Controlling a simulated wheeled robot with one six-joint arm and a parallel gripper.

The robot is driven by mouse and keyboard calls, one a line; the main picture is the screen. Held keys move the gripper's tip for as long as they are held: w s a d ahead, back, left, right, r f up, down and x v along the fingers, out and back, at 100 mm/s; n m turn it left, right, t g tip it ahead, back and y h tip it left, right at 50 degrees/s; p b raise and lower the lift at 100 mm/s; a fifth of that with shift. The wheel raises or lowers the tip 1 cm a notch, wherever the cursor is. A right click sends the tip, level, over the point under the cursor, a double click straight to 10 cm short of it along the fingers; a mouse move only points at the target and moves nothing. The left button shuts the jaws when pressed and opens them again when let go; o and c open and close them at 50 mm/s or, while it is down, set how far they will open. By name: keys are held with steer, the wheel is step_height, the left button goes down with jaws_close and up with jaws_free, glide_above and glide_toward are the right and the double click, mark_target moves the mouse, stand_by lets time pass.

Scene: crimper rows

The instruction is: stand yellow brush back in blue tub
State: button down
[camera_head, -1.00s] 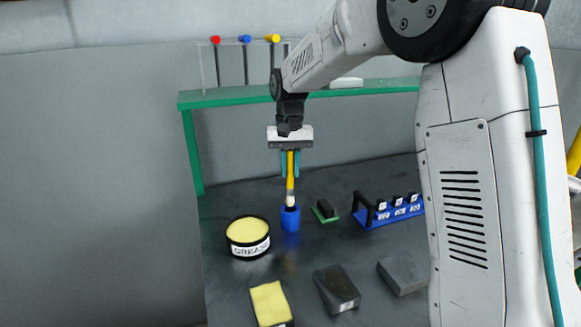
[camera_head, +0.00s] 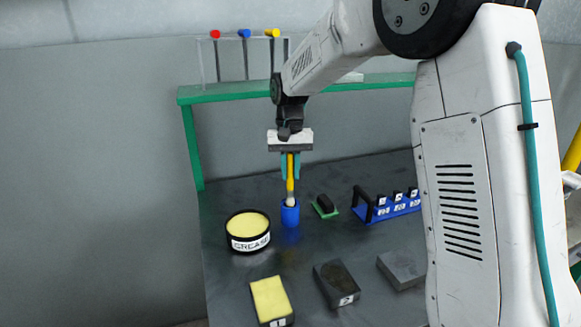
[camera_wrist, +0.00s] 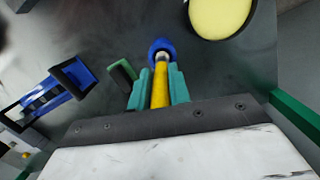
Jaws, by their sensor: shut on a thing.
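The yellow brush (camera_head: 290,177) is upright in my gripper (camera_head: 290,168), whose teal fingers are shut on its yellow handle. Its lower end is inside the mouth of the blue tub (camera_head: 290,216), which stands on the dark bench. The bristle tip is hidden by the tub wall. In the wrist view the yellow handle (camera_wrist: 160,88) runs between the teal fingers (camera_wrist: 159,92) toward the blue tub (camera_wrist: 160,46), whose rim surrounds the brush end. I cannot tell whether the brush touches the tub floor.
A grease tin (camera_head: 248,231) stands left of the tub. A small green-based brush (camera_head: 324,206) and a blue rack (camera_head: 392,208) are to the right. A yellow sponge block (camera_head: 271,300) and dark blocks (camera_head: 336,283) lie in front. A green shelf (camera_head: 230,95) is behind.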

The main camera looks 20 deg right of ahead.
mark_target(290, 157)
steer(key=shift+f, duration=2.4)
steer(key=c, duration=1.2)
jaws_free()
steer(key=shift+c, duration=0.2)
steer(key=r, duration=0.5)
steer(key=w+r, duration=0.1)
steer(key=r, duration=0.1)
steer(key=shift+d+r, duration=0.1)
steer(key=shift+r, duration=0.25)
